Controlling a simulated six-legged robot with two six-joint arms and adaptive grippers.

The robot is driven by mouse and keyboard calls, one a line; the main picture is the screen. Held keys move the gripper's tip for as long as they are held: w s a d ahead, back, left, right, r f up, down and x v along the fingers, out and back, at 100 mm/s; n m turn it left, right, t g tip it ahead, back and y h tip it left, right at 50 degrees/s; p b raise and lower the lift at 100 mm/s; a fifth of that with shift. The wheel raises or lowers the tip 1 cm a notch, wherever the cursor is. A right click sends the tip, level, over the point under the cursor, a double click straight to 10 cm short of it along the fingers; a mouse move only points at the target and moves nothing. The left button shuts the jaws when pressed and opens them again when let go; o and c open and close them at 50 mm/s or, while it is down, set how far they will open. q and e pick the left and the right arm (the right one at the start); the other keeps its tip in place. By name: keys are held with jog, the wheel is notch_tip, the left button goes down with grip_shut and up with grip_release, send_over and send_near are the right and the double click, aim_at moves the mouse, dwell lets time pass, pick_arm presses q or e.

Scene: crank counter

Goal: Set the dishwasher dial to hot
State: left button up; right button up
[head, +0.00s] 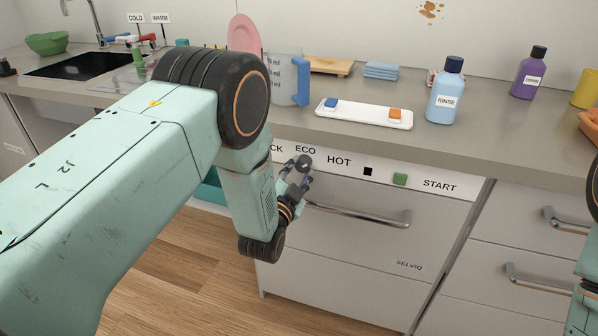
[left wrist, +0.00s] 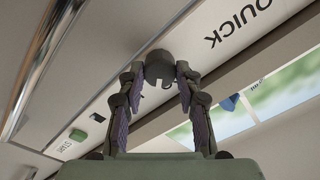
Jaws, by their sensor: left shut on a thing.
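The dishwasher (head: 350,260) is a pale front under the counter, with a control strip lettered ECO, HOT and START; the word before ECO is partly covered by my arm. The dark round dial (head: 304,161) sits on this strip below ECO, left of HOT. My left gripper (head: 299,174) is shut on the dial. In the left wrist view, both fingers of the gripper (left wrist: 160,78) close around the dial (left wrist: 160,62), and QUICK reads upside down beside it. Which label the dial points to, I cannot tell. My right gripper is out of view.
A green START button (head: 400,179) and a black square (head: 367,171) lie right of HOT. The door handle (head: 360,214) runs just below the strip. On the counter above stand a white two-button tray (head: 365,118), a measuring jug (head: 284,75) and a blue rinse bottle (head: 446,95).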

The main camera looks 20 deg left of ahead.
pick_arm(q)
jog(key=o, duration=1.1)
jog(key=shift+o, duration=0.2)
jog(key=shift+s, duration=0.1)
jog(key=s, duration=1.1)
jog(key=shift+s, duration=0.4)
jog(key=shift+a+f, duration=0.1)
jog(key=shift+f, duration=0.05)
jog(key=s+a+f+n+g, duration=0.2)
jog(key=s+f+n+g, duration=0.3)
jog(key=s+f+g, duration=0.75)
jog(key=s+f+n+g, duration=0.2)
jog(key=s+f, duration=0.1)
jog(key=s, duration=0.8)
jog(key=s+a+f+n+g, duration=0.1)
jog(key=s+f+g, duration=0.2)
jog(key=s, duration=0.8)
jog(key=shift+a+f+n+g, duration=0.3)
jog(key=shift+f+n+g, duration=0.1)
jog(key=shift+f, duration=0.15)
